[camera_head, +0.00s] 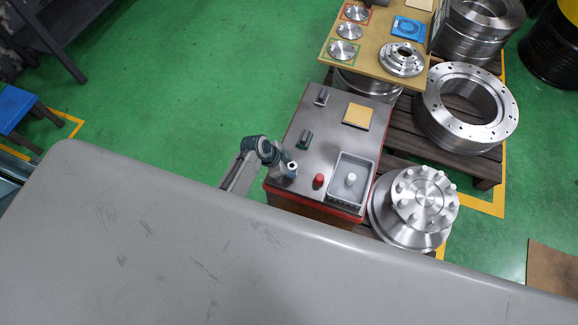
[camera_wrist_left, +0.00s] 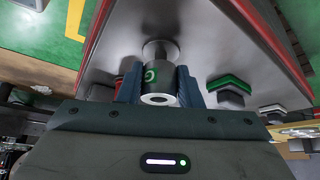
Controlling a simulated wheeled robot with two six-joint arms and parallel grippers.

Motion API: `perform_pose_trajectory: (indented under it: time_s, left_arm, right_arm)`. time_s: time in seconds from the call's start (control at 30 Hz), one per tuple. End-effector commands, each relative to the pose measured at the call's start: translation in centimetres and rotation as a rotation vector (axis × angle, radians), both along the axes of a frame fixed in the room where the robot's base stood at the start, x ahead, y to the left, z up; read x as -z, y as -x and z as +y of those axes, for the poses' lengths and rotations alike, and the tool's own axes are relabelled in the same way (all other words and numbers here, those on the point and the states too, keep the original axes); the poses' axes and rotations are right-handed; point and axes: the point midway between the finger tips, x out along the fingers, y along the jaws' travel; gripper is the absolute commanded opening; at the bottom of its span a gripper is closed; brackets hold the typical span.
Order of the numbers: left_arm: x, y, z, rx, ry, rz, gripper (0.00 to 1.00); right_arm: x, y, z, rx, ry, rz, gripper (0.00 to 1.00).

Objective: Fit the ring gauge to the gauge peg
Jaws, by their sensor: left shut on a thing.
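My left gripper (camera_head: 288,172) is over the left front part of the red-edged grey bench top (camera_head: 338,122). In the left wrist view, its blue fingers (camera_wrist_left: 160,88) are shut on the ring gauge (camera_wrist_left: 184,88), a short silver cylinder with a green mark and a dark bore facing the camera. A round metal piece (camera_wrist_left: 160,47) with a narrower neck shows directly beyond the ring gauge; it may be the gauge peg. The ring gauge hides its near part, so I cannot tell whether they touch. My right gripper is not in view.
A grey tray (camera_head: 336,193) with a white cylinder (camera_head: 351,180) stands right of my gripper, next to a red knob (camera_head: 318,181). A flanged steel part (camera_head: 424,200) stands right of the bench.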

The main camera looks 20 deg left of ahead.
Motion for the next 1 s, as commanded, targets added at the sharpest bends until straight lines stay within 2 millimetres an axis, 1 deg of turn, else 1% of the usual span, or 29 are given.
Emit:
perform_pose_trajectory:
  time_s: [0.43,0.47,0.5,0.57,0.6,0.97,1.0]
  left_arm:
    - [1.21,-0.02,0.00,0.000,0.000,0.000,0.10]
    - [1.19,-0.02,0.00,0.000,0.000,0.000,0.34]
    - [1.11,-0.02,0.00,0.000,0.000,0.000,0.42]
    - [1.11,-0.01,0.01,0.000,0.000,0.000,0.54]
    - [1.12,-0.01,0.00,0.000,0.000,0.000,0.57]
    - [1.13,0.02,0.01,0.000,0.000,0.000,0.57]
    - [0.78,0.09,0.24,0.000,-0.001,-0.001,0.57]
  right_arm:
    - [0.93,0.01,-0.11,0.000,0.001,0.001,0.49]
    - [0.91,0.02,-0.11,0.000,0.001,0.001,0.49]
    - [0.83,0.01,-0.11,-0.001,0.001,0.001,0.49]
    - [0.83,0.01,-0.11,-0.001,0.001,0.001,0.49]
    - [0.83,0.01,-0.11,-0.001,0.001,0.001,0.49]
    - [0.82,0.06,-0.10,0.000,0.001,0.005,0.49]
    - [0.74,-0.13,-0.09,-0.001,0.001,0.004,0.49]
